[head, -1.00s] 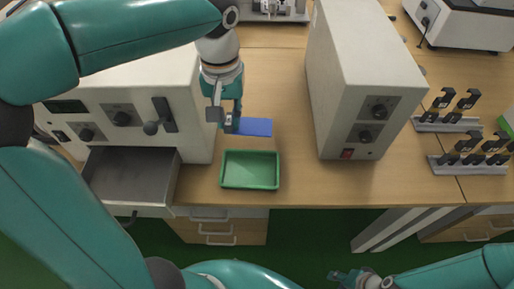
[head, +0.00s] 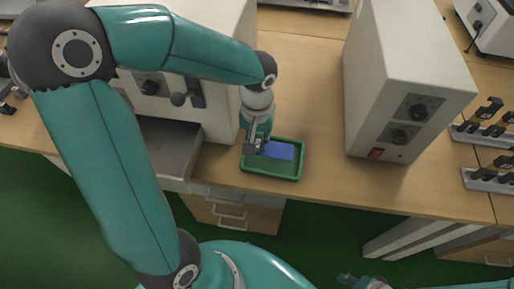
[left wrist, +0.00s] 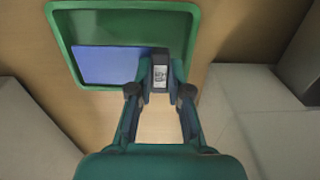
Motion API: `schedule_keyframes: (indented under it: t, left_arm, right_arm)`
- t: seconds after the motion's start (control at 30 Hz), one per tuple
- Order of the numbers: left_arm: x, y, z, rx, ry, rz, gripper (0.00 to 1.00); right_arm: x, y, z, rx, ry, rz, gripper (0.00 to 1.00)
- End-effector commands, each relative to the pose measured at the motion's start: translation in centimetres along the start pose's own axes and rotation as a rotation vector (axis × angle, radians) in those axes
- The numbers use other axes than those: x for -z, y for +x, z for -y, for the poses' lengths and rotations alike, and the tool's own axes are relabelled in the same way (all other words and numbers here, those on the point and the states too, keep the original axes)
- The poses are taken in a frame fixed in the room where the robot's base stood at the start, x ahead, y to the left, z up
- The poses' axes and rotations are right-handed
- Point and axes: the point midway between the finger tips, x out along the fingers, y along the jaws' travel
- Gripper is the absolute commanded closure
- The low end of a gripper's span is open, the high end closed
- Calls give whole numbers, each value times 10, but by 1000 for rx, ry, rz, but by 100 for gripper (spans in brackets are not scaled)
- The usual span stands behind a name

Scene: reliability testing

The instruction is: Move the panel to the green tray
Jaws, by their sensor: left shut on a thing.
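The blue panel (head: 279,150) is in my left gripper (head: 257,147), which is shut on its left end. In the head view the panel shows within the outline of the green tray (head: 270,175). In the left wrist view, the panel (left wrist: 105,65) also lies inside the outline of the tray (left wrist: 65,28), with the left gripper (left wrist: 160,78) at its end near the rim. I cannot tell whether the panel touches the tray floor. My right gripper (head: 348,280) is partly visible at the bottom edge, too small to read its jaws.
Another cream box with knobs (head: 410,80) stands to the right, with bare wooden bench (head: 325,150) between. Racks with black clips (head: 490,135) are at the far right.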

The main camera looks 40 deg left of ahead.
Motion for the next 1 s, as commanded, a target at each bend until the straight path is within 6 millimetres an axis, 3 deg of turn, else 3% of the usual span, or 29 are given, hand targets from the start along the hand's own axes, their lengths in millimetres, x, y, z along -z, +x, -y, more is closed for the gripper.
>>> schedule_keyframes:
  t: [0.23,0.63,0.67,0.7,1.0]
  left_arm:
    - [0,34,1,1,0,3,100]
    - [0,40,1,0,0,1,100]
    - [0,40,1,0,0,1,79]
    - [0,39,1,0,0,1,72]
    - [0,38,1,0,0,1,72]
  right_arm:
    - [0,6,-2,0,0,0,64]
    - [0,9,-3,0,0,0,64]
    - [0,8,-3,0,0,0,64]
    - [0,7,-3,0,0,0,64]
    - [0,7,-2,0,0,0,64]
